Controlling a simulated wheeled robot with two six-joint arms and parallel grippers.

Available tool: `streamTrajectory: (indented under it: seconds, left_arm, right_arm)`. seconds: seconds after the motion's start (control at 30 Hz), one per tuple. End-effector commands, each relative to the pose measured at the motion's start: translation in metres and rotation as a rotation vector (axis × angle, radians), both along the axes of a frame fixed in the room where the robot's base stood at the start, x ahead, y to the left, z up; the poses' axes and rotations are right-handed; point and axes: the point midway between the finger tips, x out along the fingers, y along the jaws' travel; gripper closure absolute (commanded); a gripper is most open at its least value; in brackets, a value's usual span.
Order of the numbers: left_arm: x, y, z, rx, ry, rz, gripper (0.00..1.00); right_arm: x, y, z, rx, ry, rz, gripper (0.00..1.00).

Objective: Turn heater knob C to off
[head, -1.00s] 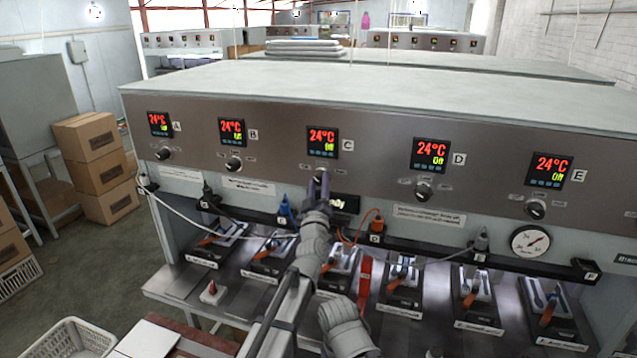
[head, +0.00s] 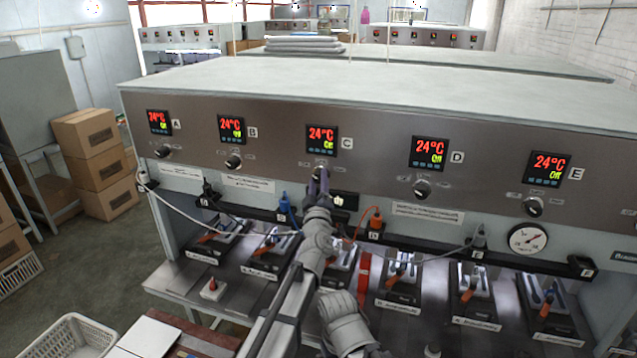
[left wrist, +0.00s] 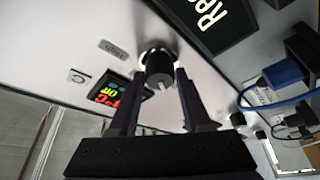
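Heater knob C (left wrist: 160,66) is a dark round knob under the display marked C (head: 322,141) on the steel panel. My right gripper is not in view.
Knobs A (head: 163,151), B (head: 233,160), D (head: 422,189) and E (head: 533,206) sit along the same panel. Below are a dark socket rail with blue (head: 284,203) and orange plugs (head: 376,219), cables and several presses. A round gauge (head: 528,239) is at the right.

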Motion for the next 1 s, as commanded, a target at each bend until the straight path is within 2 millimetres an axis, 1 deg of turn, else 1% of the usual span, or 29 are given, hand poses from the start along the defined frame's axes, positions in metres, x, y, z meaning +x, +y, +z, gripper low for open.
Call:
streamTrajectory:
  seconds: [0.03, 0.2, 0.23, 0.47, 0.63, 0.77, 1.0]
  left_arm:
    - [0.000, 0.000, 0.000, 0.000, 0.000, 0.000, 0.45]
    - [0.000, 0.000, 0.000, 0.001, 0.001, 0.000, 0.26]
    - [0.000, 0.000, 0.000, 0.001, 0.001, 0.000, 0.24]
    - [0.000, 0.000, 0.000, 0.002, 0.001, -0.001, 0.24]
    - [-0.008, 0.000, -0.003, 0.003, 0.002, -0.002, 0.24]
    - [-0.024, 0.001, -0.008, 0.003, 0.000, -0.002, 0.24]
    - [-0.063, 0.001, -0.018, 0.002, 0.001, -0.003, 0.24]
  right_arm:
    - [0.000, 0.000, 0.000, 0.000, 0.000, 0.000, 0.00]
    - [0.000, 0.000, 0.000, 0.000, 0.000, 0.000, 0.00]
    - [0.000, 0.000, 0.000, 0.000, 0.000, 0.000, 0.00]
    - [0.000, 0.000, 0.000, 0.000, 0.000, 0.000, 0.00]
    - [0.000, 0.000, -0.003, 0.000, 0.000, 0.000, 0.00]
    - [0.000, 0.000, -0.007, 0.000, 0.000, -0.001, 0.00]
    - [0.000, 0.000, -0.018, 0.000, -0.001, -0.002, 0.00]
